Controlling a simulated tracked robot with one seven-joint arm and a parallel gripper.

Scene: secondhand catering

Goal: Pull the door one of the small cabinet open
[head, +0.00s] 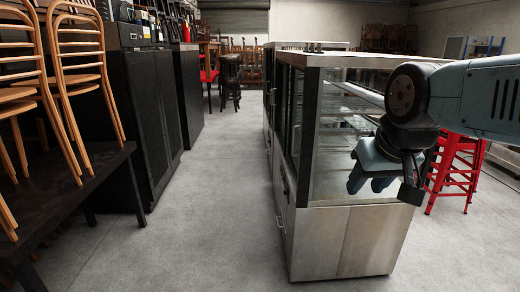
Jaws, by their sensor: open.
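A steel and glass display cabinet (345,225) stands in the middle right of the head view. Its end facing me has glass above and two plain steel panels below. Its long left side is seen at a steep angle, with dark-framed glass above and lower steel fronts (281,200) with small handles. I cannot tell which front is door one, and no door looks clearly open. My gripper (370,184) is open and empty, pointing down in front of the glass end. It hides part of the glass and looks apart from the cabinet.
A clear concrete aisle (215,200) runs along the cabinet's left side. Tall black cabinets (150,110) and a dark table (85,185) with stacked wooden chairs (85,70) line the left. Red stools (455,165) stand at right, behind my arm.

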